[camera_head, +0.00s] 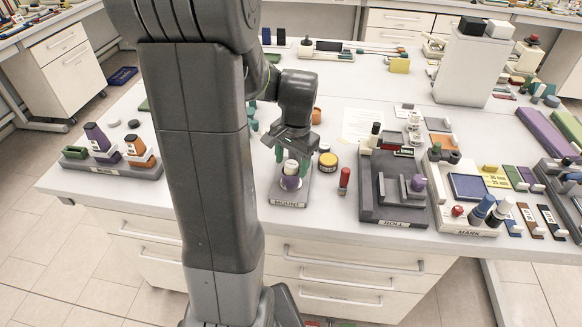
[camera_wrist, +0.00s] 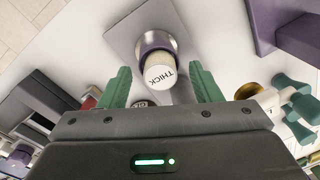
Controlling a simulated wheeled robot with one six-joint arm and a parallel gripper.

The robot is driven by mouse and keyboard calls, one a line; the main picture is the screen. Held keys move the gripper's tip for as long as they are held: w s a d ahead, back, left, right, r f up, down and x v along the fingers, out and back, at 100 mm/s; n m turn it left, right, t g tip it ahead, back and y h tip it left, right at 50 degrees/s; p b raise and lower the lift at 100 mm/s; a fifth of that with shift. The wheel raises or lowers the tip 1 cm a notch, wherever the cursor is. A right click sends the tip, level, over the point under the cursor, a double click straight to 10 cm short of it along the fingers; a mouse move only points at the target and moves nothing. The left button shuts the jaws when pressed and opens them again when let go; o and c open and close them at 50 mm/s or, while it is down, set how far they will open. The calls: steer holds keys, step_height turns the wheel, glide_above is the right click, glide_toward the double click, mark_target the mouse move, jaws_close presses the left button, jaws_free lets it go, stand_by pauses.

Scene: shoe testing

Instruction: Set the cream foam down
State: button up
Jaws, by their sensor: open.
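The cream foam (camera_wrist: 160,75) is a short cylinder with a white end face lettered THICK. It stands at the purple piece (camera_wrist: 155,42) on the grey MOUNT stand (camera_head: 289,203); the foam's pale top also shows in the head view (camera_head: 291,167). My gripper (camera_wrist: 158,68) is open, its green fingers on either side of the foam with visible gaps. In the head view my gripper (camera_head: 292,161) is low over the MOUNT stand. The contact between foam and purple piece is partly hidden.
A yellow-lidded jar (camera_head: 328,161) and a red bottle (camera_head: 344,181) stand just right of the stand. The dark ROLL station (camera_head: 393,213) is farther right. A grey base (camera_head: 112,167) with purple and orange pieces is at left. Some bare white table lies in front.

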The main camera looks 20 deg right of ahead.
steer(key=c, duration=1.1)
steer(key=shift+r, duration=0.15)
